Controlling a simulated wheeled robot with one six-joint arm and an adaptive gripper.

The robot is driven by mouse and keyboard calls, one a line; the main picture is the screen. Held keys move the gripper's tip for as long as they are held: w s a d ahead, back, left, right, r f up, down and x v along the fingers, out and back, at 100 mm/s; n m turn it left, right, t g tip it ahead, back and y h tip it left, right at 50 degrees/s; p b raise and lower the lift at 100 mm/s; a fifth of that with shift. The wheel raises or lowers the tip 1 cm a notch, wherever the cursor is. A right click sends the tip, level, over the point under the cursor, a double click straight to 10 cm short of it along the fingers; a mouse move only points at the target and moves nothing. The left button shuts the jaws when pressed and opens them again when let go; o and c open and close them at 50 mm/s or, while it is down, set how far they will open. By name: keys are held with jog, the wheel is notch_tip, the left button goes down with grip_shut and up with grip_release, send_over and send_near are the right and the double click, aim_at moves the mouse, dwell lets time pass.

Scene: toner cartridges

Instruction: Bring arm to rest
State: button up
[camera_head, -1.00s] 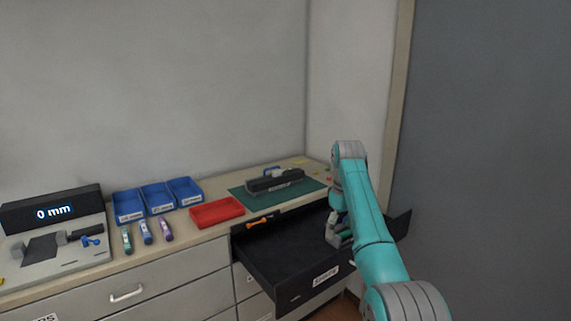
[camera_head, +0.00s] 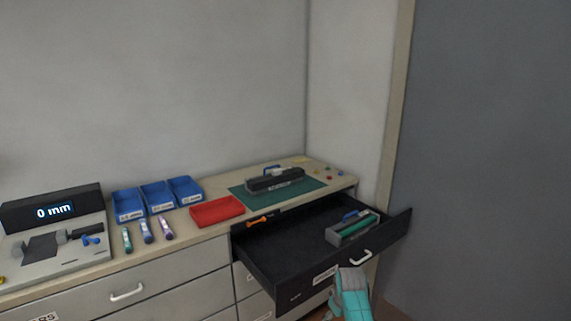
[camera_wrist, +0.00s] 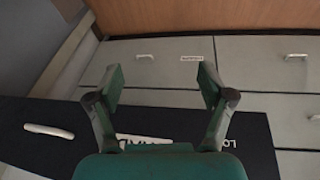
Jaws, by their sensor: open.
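My gripper (camera_wrist: 161,82) shows in the wrist view with its two green fingers wide apart and nothing between them. In the head view only a teal piece of my arm shows, low in front of the open drawer; I cannot make out the fingertips there. The open black drawer (camera_head: 285,255) holds a grey cartridge (camera_head: 353,226) with a green strip and a blue part, lying at its right side. The gripper is apart from that cartridge. In the wrist view, the dark drawer front (camera_wrist: 255,135) with white lettering lies behind and below the fingers.
A black cartridge (camera_head: 262,185) lies on a green mat (camera_head: 310,187) on the counter. To its left are a red tray (camera_head: 217,212), blue bins (camera_head: 158,197), several small tubes and a gauge reading "0 mm" (camera_head: 54,211). An orange-handled tool (camera_head: 262,219) lies by the drawer's back edge.

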jog(key=s+f+m+t, duration=0.1)
jog(key=s+f+t, duration=0.2)
jog(key=s+f, duration=1.1)
jog(key=s+d+f+m+t, duration=0.1)
jog(key=s+f+m+t, duration=0.15)
jog(key=s, duration=1.65)
jog(key=s+r+t, duration=0.2)
jog(key=s+r, duration=0.2)
jog(key=s, duration=0.7)
jog(key=s+r+m+t, duration=0.1)
jog(key=s+r+t, duration=0.1)
jog(key=s+r, duration=0.8)
jog(key=s+r+m+t, duration=0.1)
jog(key=s+r, duration=0.8)
jog(key=r, duration=0.5)
jog(key=shift+s+d+r+t, duration=0.3)
jog(key=shift+s+d+t, duration=0.05)
jog(key=shift+d, duration=0.1)
jog(key=shift+m, duration=0.25)
